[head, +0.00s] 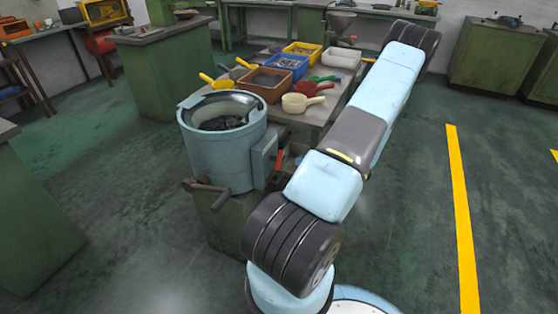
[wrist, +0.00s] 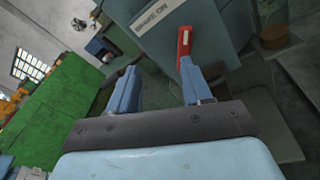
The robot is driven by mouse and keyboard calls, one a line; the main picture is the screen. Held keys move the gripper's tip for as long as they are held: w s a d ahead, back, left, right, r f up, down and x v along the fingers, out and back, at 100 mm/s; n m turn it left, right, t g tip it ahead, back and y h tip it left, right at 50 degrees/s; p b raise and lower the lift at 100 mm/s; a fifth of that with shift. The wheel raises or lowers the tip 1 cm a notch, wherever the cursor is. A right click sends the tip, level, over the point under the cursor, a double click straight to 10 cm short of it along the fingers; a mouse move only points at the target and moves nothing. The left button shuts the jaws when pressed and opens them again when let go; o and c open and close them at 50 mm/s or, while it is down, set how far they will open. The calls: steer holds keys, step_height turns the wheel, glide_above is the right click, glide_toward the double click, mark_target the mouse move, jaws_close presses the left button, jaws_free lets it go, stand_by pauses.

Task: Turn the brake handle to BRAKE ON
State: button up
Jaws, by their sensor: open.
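The red brake handle (wrist: 184,42) shows in the wrist view beside a label plate (wrist: 153,15) that reads "BRAKE ON". Both are on the blue-grey face of the machine (head: 222,155), a round tub with dark contents. My gripper (wrist: 158,66) is open with nothing between its blue fingers. The handle's lower end is close to the tip of the right finger; I cannot tell whether they touch. The head view shows red (head: 280,150) beside the side box (head: 264,158) of the machine. I cannot make out my gripper there.
A crank handle (head: 207,192) sticks out from the front of the machine. A table (head: 315,122) behind it holds bins and scoops. My arm reaches across on the right. The floor (head: 420,210) is clear at the right, with a yellow line (head: 460,205).

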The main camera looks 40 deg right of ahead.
mark_target(279, 158)
step_height(279, 158, down, 4)
steer(key=s+d+m+t+h, duration=0.2)
steer(key=m, duration=0.1)
steer(key=x, duration=1.3)
steer(key=shift+w+d, duration=0.1)
steer(key=shift+w, duration=0.1)
steer(key=c, duration=0.9)
steer(key=shift+a, duration=0.25)
jaws_close()
steer(key=shift+d, duration=0.15)
